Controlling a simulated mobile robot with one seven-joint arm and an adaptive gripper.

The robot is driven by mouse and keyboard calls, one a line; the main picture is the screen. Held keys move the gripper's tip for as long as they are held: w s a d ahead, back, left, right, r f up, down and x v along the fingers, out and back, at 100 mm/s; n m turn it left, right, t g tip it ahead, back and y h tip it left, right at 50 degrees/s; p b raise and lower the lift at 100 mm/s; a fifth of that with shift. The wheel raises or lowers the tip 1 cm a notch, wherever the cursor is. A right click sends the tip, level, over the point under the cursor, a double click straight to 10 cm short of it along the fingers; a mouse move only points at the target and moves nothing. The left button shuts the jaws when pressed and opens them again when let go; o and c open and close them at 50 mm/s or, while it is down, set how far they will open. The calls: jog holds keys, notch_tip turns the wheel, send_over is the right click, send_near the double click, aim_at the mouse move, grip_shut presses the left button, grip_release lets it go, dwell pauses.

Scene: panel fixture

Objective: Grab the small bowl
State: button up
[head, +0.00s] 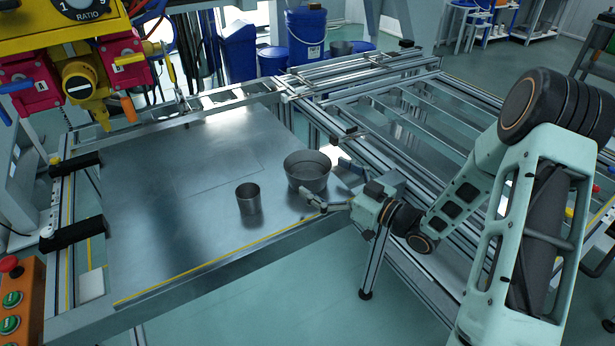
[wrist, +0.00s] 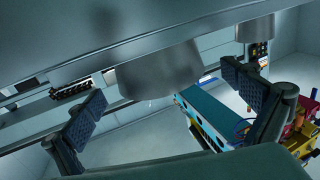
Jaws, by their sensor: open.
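A grey metal bowl (head: 307,173), wide and round, stands upright on the metal panel (head: 150,170), near its right edge. A narrower grey cup-like vessel (head: 249,200) stands upright to its front left. My gripper (head: 326,182) is open at the bowl's right side, with its fingers spread toward it. In the wrist view, which looks upside down, the bowl (wrist: 160,72) is ahead between the two finger pads of my gripper (wrist: 165,100). The narrower vessel (wrist: 255,28) is behind the right finger. I cannot tell whether the fingers touch the bowl.
An aluminium rail frame (head: 400,105) lies right of the panel, under my arm. Black clamps (head: 70,232) sit at the panel's left edge. Red and yellow machinery (head: 90,78) stands at the back left. A button box (head: 18,300) is at the front left. The panel's left half is clear.

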aim_at(293, 160)
jog(key=b+x, duration=0.1)
jog(key=x, duration=0.4)
jog(key=shift+w+f+b, duration=0.2)
jog(key=shift+f+b, duration=0.05)
jog(key=shift+b, duration=0.1)
jog(key=c, duration=1.4)
